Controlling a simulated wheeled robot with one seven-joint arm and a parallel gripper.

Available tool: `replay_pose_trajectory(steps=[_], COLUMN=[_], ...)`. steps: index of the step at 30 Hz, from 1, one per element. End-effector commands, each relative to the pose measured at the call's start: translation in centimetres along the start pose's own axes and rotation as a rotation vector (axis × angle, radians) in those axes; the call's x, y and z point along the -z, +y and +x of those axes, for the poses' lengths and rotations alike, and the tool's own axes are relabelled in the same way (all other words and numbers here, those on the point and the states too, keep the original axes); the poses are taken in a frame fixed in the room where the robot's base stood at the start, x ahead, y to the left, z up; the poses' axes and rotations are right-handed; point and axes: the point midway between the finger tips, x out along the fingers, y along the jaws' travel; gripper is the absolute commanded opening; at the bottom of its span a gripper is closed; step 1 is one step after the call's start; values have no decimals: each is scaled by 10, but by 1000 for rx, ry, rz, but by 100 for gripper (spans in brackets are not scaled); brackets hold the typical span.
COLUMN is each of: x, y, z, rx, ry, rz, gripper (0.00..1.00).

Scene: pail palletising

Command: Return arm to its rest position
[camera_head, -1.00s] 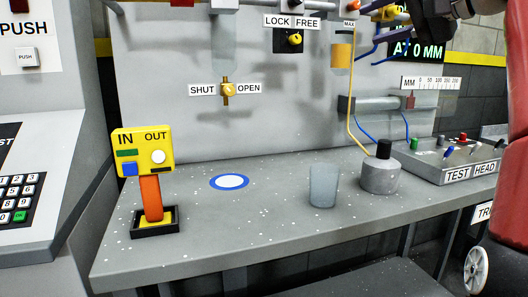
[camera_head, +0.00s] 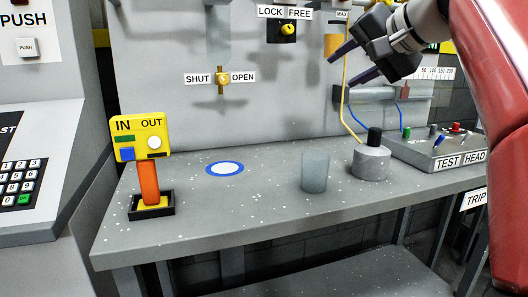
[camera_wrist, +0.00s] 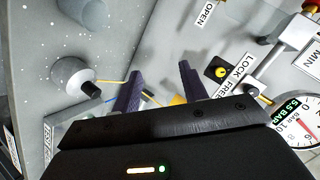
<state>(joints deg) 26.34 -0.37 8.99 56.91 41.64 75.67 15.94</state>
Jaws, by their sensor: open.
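My gripper (camera_head: 355,64) is in the upper right of the head view, in front of the grey back panel and above the bench. Its two dark purple fingers point left and are spread apart with nothing between them. The open fingers also show in the wrist view (camera_wrist: 158,90). My red arm comes in from the right edge of the head view.
The bench (camera_head: 230,220) holds a yellow IN/OUT box (camera_head: 141,138) on an orange post, a blue-ringed white disc (camera_head: 225,168), a translucent cup (camera_head: 315,172), a grey weight-like cylinder (camera_head: 371,163) and the TEST HEAD box (camera_head: 440,150). A yellow hose (camera_head: 346,115) hangs near the gripper.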

Motion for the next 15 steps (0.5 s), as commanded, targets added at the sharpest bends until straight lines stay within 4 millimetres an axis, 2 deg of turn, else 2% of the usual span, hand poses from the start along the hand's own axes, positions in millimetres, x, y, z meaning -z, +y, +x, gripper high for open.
replay_pose_trajectory(steps=[1,5,8,11,15], x=[-19,-72,-118,-165,-235], y=[7,44,81,122,186], z=[6,19,24,25,22], rx=[-40,-172,-270,-360,-469], ry=[-14,-48,-81,-122,-194], rz=[-13,-63,-119,-189,-305], gripper=[43,43,43,43,43])
